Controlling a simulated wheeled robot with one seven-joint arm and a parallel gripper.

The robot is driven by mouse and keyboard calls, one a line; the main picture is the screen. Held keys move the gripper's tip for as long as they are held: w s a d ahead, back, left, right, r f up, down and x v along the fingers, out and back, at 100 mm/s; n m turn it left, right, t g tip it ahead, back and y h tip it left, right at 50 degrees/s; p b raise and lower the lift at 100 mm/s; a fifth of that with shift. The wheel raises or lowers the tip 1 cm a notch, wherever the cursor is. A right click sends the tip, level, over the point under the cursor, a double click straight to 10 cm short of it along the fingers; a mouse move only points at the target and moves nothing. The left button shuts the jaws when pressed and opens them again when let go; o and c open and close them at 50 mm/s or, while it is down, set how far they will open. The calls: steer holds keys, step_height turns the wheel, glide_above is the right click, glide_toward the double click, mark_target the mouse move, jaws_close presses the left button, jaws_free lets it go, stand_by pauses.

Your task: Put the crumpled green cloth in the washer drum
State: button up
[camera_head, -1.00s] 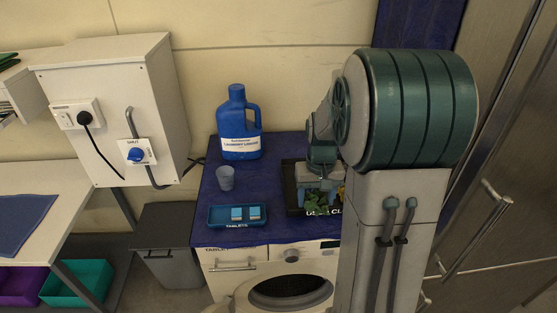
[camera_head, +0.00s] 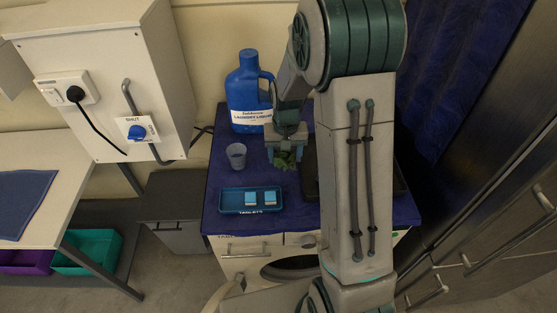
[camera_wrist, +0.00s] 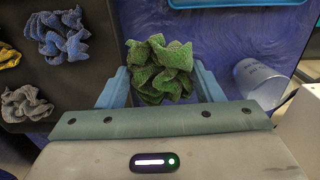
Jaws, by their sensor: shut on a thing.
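The crumpled green cloth (camera_wrist: 160,68) is between the fingers of my gripper (camera_wrist: 160,88), which is shut on it. In the head view my gripper (camera_head: 286,150) holds the cloth (camera_head: 286,160) above the blue washer top, left of the black cloth tray (camera_head: 311,180). The washer (camera_head: 240,262) is below, with its round door opening (camera_head: 290,268) at the front. My arm hides the right part of the opening. The washer door (camera_head: 222,294) seems to stand open at the left, partly cut off.
A blue tablet tray (camera_head: 232,209) with two tablets, a cup (camera_head: 236,155) and a laundry liquid jug (camera_head: 247,95) stand on the washer top. The black tray in the wrist view (camera_wrist: 92,100) holds blue, grey and yellow cloths. A grey bin (camera_head: 172,208) stands left of the washer.

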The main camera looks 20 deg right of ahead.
mark_target(277, 173)
steer(key=shift+w+a+f, duration=0.3)
steer(key=shift+a+f, duration=0.1)
steer(key=shift+a, duration=0.1)
steer(key=shift+w+a+f, duration=0.3)
steer(key=shift+a+f, duration=0.05)
steer(key=shift+a, duration=0.15)
steer(key=shift+f+p, duration=0.6)
steer(key=shift+f, duration=1.35)
steer(key=shift+f, duration=0.25)
steer(key=o, duration=1)
steer(key=shift+r, duration=0.1)
steer(key=shift+c, duration=0.2)
steer(key=shift+r, duration=0.1)
